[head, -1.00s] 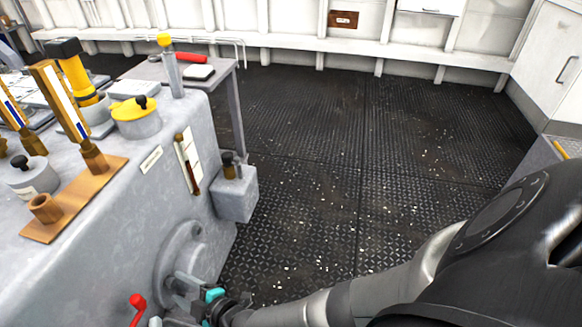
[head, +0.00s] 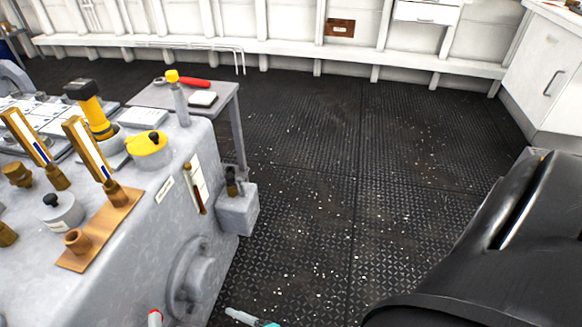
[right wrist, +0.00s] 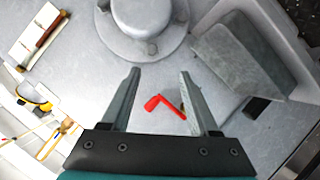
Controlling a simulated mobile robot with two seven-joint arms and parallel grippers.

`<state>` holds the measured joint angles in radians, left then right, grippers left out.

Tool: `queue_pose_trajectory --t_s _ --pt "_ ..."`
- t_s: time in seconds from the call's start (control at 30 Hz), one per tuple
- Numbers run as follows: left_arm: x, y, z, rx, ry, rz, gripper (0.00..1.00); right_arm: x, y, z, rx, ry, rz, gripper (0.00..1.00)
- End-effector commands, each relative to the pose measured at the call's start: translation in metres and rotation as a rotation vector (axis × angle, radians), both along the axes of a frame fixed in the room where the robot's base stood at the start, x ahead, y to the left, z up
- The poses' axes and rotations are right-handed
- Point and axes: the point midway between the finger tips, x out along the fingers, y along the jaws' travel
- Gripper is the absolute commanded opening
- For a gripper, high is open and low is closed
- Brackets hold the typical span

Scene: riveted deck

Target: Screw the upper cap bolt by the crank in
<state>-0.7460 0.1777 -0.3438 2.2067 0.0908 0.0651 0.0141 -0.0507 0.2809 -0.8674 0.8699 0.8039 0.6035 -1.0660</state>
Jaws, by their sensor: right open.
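The crank with its red handle (head: 155,317) is at the bottom edge of the head view, on the side of the grey machine. In the right wrist view the red handle (right wrist: 163,103) shows between my fingers, apparently beyond them and not gripped. The round grey flanged cap (head: 192,277) sits on the machine's side, and also shows at the top of the right wrist view (right wrist: 141,17). A small bolt-like stub (right wrist: 152,48) is at its rim; I cannot tell if it is the upper cap bolt. My right gripper (right wrist: 159,75) is open and empty. My left gripper is out of view.
A grey box (head: 238,212) juts from the machine near the cap. A small table (head: 222,92) stands behind.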

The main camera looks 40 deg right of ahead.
Motion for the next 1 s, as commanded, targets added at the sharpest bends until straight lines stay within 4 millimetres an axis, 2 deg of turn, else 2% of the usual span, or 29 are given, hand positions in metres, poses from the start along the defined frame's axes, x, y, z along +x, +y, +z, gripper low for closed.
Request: queue_pose_trajectory --t_s 0.03,0.57,1.0 --pt "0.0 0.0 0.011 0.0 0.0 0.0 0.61 -0.003 -0.001 0.005 0.009 0.027 -0.006 0.61" --pt "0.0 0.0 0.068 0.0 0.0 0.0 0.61 -0.05 -0.02 0.007 0.087 0.33 -0.106 0.61" --pt "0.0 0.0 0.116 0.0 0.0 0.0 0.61 -0.107 -0.043 0.01 0.126 0.595 -0.253 0.61"
